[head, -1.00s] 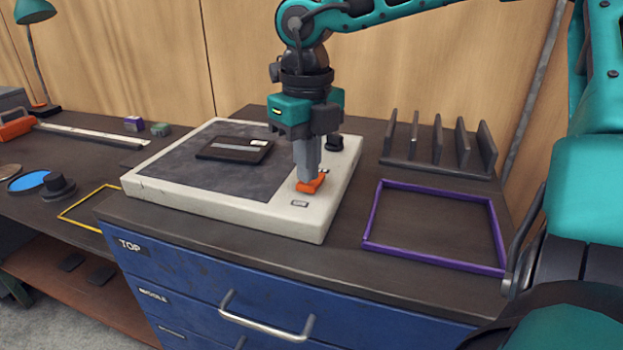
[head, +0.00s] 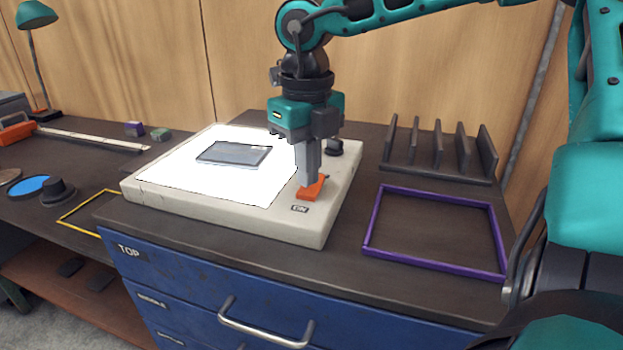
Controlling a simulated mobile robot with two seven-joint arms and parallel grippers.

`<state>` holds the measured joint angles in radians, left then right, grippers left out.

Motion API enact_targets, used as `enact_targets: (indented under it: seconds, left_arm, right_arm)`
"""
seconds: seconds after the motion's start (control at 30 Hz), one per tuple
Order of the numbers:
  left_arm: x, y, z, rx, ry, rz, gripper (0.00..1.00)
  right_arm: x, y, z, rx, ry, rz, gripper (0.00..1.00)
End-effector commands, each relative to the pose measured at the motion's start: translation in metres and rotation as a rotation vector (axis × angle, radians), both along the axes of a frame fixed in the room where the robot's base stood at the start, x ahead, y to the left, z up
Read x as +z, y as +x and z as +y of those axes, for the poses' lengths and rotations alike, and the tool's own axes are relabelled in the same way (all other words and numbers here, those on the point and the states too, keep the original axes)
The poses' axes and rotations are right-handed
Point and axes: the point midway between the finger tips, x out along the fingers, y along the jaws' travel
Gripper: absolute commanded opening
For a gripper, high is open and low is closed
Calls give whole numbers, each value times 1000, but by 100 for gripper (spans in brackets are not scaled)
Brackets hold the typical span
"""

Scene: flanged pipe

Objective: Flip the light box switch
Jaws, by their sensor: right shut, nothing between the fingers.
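The light box (head: 235,222) is a cream slab on top of the blue drawer cabinet. Its panel (head: 180,170) glows bright white. A dark-framed flat plate (head: 232,154) lies on the panel. The orange switch (head: 312,189) is at the box's front right, with a small label in front of it. My right gripper (head: 313,182) points down, shut and empty, with its fingertips at the orange switch; they appear to touch it. The fingers hide part of the switch's back. My left gripper is not in view.
A black knob (head: 334,147) stands behind the gripper on the box. To the right are a purple frame (head: 435,268) and a dark slotted rack (head: 437,172). On the left bench are a yellow frame (head: 75,212), a blue disc (head: 30,187) and a green lamp (head: 37,14).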

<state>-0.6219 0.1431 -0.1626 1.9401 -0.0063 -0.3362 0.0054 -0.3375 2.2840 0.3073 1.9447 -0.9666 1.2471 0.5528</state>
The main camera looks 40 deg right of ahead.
Motion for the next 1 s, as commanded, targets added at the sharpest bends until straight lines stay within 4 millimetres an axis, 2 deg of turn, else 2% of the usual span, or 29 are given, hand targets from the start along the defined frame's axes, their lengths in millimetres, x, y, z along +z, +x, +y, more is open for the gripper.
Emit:
enact_targets:
  seconds: [0.03, 0.63, 1.0]
  left_arm:
    - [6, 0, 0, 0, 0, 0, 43]
    - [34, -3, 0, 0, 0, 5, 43]
    - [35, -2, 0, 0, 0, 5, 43]
  right_arm:
    - [8, 0, 0, 0, 0, -1, 0]
    - [56, 0, 0, 0, 0, -1, 0]
    - [59, 0, 0, 0, 0, 0, 0]
